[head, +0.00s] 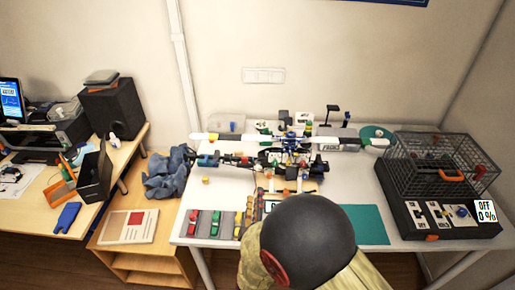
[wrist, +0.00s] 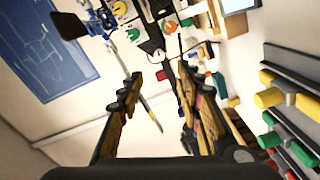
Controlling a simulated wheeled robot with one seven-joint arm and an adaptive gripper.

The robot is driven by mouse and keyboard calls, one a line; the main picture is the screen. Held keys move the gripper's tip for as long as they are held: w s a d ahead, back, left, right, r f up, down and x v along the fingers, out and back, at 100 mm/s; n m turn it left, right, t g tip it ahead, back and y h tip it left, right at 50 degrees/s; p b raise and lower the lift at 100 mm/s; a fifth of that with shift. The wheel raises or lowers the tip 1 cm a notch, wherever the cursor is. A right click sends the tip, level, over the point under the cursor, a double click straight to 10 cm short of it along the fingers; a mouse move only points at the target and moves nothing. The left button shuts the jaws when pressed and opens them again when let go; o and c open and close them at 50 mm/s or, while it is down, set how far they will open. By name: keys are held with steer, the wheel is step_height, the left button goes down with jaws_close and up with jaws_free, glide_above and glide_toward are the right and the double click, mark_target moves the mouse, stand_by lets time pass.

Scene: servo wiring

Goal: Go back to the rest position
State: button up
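My gripper (wrist: 159,78) shows in the wrist view with its two fingers apart and nothing visible between them. In the head view a dark rounded part of my own arm fills the bottom middle, and my gripper cannot be made out there. Beyond the fingers in the wrist view is the wiring assembly (wrist: 150,22) with coloured round parts. In the head view this assembly (head: 290,145) stands on the white table (head: 185,222), with long white and black arms reaching to both sides.
A rack of red, green and yellow plugs (head: 217,224) lies at the table's front left. A teal mat (head: 368,224) is right of my arm. A wire cage box (head: 440,165) with an "OFF 0 %" display stands at right. Blue cloth (head: 168,175) lies at left.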

steer(key=d+r+m+g+y, duration=0.35)
steer(key=r+m+g, duration=0.25)
steer(key=r, duration=0.7)
steer(key=s+d+r+m+g+h, duration=0.1)
steer(key=s+d+m+g, duration=0.1)
steer(key=s+d, duration=0.3)
steer(key=s+d+r+m+g+h, duration=0.1)
steer(key=s+d, duration=0.5)
steer(key=s, duration=0.6)
steer(key=s+d+r+m+g+h, duration=0.1)
steer(key=s+d+r+m+g, duration=0.2)
steer(key=s, duration=0.5)
steer(key=shift+s+d+m, duration=0.3)
steer(key=shift+d+m, duration=0.3)
steer(key=shift+d, duration=0.6)
steer(key=shift+w+r, duration=0.1)
